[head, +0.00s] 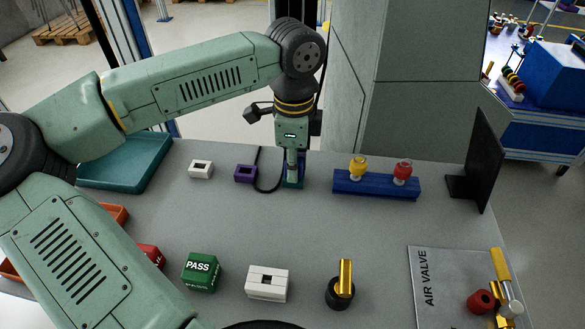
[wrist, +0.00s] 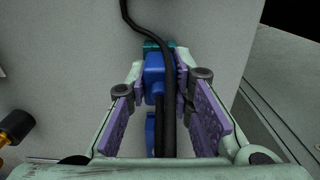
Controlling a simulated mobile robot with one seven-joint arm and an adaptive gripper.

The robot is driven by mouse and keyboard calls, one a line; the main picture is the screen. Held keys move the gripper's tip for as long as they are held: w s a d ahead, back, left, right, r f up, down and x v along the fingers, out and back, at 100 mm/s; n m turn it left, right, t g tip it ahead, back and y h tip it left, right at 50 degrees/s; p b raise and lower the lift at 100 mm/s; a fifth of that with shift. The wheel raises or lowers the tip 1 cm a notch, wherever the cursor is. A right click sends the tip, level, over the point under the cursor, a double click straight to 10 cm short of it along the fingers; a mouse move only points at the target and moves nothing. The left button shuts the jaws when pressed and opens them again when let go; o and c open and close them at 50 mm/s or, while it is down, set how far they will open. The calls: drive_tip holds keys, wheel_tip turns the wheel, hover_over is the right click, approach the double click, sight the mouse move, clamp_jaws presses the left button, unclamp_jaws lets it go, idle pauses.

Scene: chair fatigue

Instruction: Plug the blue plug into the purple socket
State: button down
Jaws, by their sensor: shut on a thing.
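The purple socket (head: 245,173) is a small block with a dark opening, on the grey table left of my gripper in the head view. My gripper (head: 293,178) points down over a teal holder (head: 300,184) at the table's far side. In the wrist view my gripper (wrist: 157,88) is shut on the blue plug (wrist: 154,76), with purple finger pads on both sides of it. The plug's black cable (wrist: 168,105) passes over it. A teal part (wrist: 150,44) shows beyond the plug; I cannot tell whether they touch. The socket is not visible in the wrist view.
A white socket block (head: 200,169) stands left of the purple one. A teal tray (head: 125,180) lies left. The table centre is clear.

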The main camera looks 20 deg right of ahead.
drive_tip(key=shift+r, duration=0.15)
drive_tip(key=shift+r+p, duration=0.65)
drive_tip(key=shift+r, duration=0.6)
drive_tip(key=shift+r+p, duration=0.75)
drive_tip(key=shift+r, duration=1.25)
